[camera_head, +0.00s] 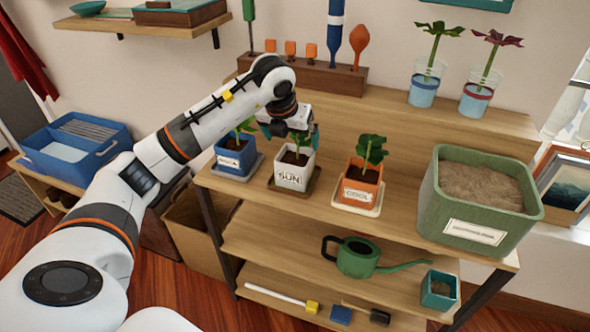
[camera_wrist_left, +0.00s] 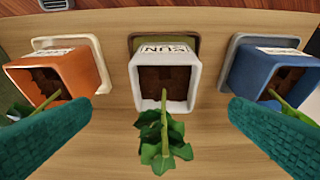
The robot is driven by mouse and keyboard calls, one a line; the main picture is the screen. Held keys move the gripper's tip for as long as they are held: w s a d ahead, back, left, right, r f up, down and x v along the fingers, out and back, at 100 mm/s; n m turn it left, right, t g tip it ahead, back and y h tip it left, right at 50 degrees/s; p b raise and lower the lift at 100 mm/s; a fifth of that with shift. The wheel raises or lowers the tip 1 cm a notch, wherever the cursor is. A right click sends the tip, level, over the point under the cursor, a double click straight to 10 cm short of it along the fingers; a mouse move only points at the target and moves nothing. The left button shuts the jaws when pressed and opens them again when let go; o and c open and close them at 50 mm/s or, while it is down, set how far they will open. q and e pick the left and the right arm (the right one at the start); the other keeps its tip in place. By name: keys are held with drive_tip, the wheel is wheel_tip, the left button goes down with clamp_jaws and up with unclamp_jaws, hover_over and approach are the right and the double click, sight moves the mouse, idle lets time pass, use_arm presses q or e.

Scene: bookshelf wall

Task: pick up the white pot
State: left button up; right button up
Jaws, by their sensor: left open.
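The white pot (camera_head: 292,176) with a "SUN" label stands upright on a brown saucer (camera_head: 314,180) on the shelf's upper board, between the blue and orange pots. It holds dark soil and a green plant. My left gripper (camera_head: 288,129) is above it, at the plant. In the left wrist view the white pot (camera_wrist_left: 190,86) is in the middle, with its plant (camera_wrist_left: 164,140) towards the bottom. The teal fingers of my left gripper (camera_wrist_left: 160,125) are wide apart, one on each side of the plant, and nothing is held. My right gripper is not in view.
A blue pot (camera_head: 228,158) and an orange pot (camera_head: 358,188) stand close on either side. A large green soil bin (camera_head: 430,205) is at the right. Behind are a tool rack (camera_head: 330,78) and glass jars with cuttings. A green watering can (camera_head: 357,260) is below.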

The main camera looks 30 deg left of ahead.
sight(295, 161)
use_arm(q)
drive_tip(key=shift+a+f, duration=0.3)
drive_tip(key=x, duration=0.6)
drive_tip(key=shift+p, duration=0.4)
drive_tip(key=shift+p+x, duration=0.45)
drive_tip(key=shift+x, duration=2.2)
drive_tip(key=shift+s, duration=0.1)
drive_tip(key=c, duration=1.3)
